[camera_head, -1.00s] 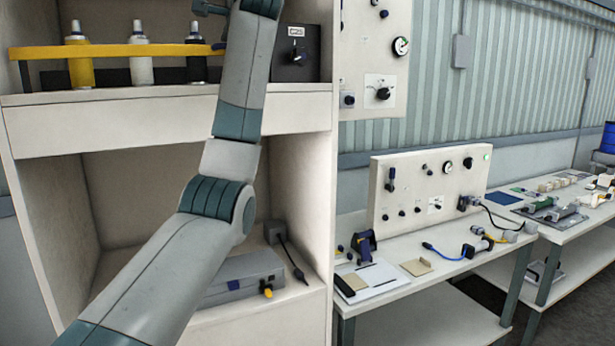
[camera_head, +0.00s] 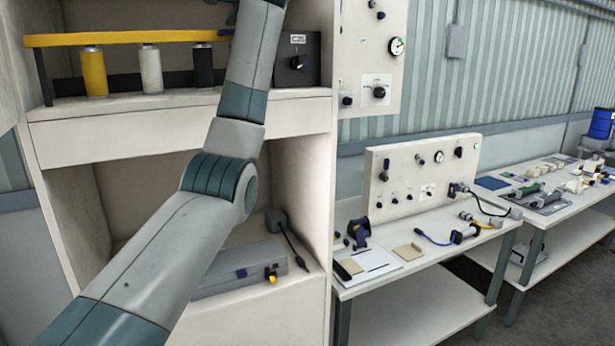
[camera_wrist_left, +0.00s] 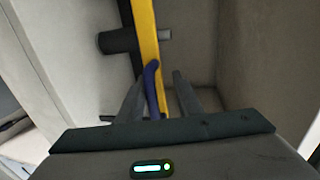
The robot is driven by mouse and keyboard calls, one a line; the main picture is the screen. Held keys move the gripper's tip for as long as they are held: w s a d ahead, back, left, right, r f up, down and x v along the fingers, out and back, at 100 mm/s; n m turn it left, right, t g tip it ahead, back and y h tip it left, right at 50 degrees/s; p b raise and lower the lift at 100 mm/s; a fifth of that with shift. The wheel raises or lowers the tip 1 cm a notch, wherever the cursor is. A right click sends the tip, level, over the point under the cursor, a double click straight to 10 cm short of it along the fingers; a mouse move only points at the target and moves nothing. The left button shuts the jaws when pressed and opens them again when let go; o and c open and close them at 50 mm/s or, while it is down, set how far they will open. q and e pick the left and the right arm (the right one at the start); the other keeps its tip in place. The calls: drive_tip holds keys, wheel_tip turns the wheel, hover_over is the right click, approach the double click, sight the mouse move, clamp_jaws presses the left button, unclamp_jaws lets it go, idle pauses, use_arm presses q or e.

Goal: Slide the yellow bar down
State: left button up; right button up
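The yellow bar (camera_head: 125,39) runs level in front of three bottles on the upper shelf, covering their tops, with a dark post below its left end. A dark blue piece (camera_head: 226,33) is at its right end. In the left wrist view the yellow bar (camera_wrist_left: 147,45) runs away from my left gripper (camera_wrist_left: 158,78), and a curved blue handle (camera_wrist_left: 152,80) lies between the fingers. The fingers are apart, with a gap between the handle and the right finger; I cannot tell whether the left finger touches it. My forearm hides the gripper in the head view. My right gripper is out of view.
Yellow (camera_head: 95,74), white (camera_head: 151,72) and black (camera_head: 204,66) bottles stand behind the bar. A dark control box (camera_head: 298,62) is right of my forearm. A grey case (camera_head: 240,270) is in the lower bay. A workbench (camera_head: 430,262) stands at right.

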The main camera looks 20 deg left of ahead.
use_arm(q)
drive_tip(key=f+b+v, duration=0.1)
drive_tip(key=b+v, duration=0.8)
drive_tip(key=v, duration=0.8)
drive_tip(key=w+d+f+h, duration=0.1)
drive_tip(key=w+f, duration=0.4)
drive_tip(key=f, duration=0.8)
drive_tip(key=w+d+f+h, duration=0.1)
drive_tip(key=w+f, duration=0.5)
drive_tip(key=f, duration=0.8)
drive_tip(key=w+d+f+m+h, duration=0.1)
drive_tip(key=w+f, duration=0.5)
drive_tip(key=f, duration=0.8)
drive_tip(key=shift+d+f+h+b, duration=0.15)
drive_tip(key=shift+d+h+b, duration=0.2)
drive_tip(key=shift+d, duration=0.35)
drive_tip(key=s+r+y, duration=0.1)
drive_tip(key=s+r, duration=0.5)
drive_tip(key=r, duration=0.8)
drive_tip(key=s+r+y+p, duration=0.1)
drive_tip(key=s+r, duration=0.5)
drive_tip(key=r, duration=0.8)
drive_tip(key=s+r+n+y, duration=0.1)
drive_tip(key=s+r, duration=0.5)
drive_tip(key=r, duration=0.8)
drive_tip(key=shift+a+y+p, duration=0.3)
drive_tip(key=shift+a+y, duration=0.15)
drive_tip(key=shift+a, duration=0.05)
